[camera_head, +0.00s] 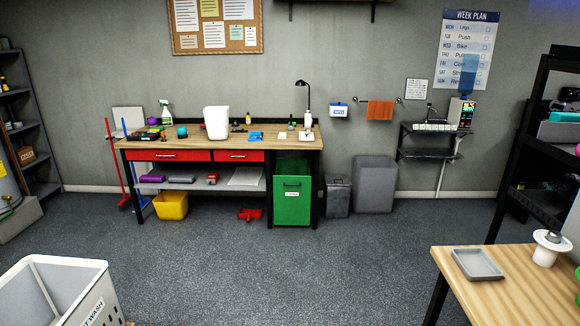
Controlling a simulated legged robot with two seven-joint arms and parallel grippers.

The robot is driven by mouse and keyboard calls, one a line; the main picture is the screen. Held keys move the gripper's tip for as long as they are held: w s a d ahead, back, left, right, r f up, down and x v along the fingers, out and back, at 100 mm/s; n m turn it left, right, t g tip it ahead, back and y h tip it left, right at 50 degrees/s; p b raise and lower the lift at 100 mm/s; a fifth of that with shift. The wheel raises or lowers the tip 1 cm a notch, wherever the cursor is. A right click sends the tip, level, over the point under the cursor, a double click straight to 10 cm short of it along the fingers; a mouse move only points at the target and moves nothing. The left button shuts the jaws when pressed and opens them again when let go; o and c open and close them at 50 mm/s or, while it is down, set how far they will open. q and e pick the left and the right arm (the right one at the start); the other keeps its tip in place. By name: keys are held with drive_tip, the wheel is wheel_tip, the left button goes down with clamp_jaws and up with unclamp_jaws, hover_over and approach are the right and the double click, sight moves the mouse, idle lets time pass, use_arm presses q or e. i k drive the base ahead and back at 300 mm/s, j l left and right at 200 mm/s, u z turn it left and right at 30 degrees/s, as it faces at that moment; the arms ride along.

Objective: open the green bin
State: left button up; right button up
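The green bin (293,206) stands under the right end of the workbench against the back wall. Its front is a flat green panel with a dark handle near the top and a small white label below it. A darker green part shows above the front panel, just under the bench top. Neither of my grippers is in view.
The workbench (292,144) has red drawers and holds several items. A yellow bin (171,206) and a red object (250,215) are on the floor to the left. Grey bins (375,184) stand right. A white basket (40,285) and wooden table (510,300) flank clear floor.

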sight(292, 179)
drive_tip(key=i, duration=2.65)
drive_tip(key=i+u, duration=0.1)
drive_tip(key=i, duration=0.4)
drive_tip(key=i+l+u, duration=0.1)
drive_tip(key=i, duration=0.4)
drive_tip(key=i+l+u, duration=0.1)
drive_tip(key=i, duration=0.35)
drive_tip(key=i+l+u, duration=0.1)
drive_tip(key=i, duration=0.4)
drive_tip(key=i+l+u, duration=0.1)
drive_tip(key=i+l, duration=0.15)
drive_tip(key=i, duration=0.25)
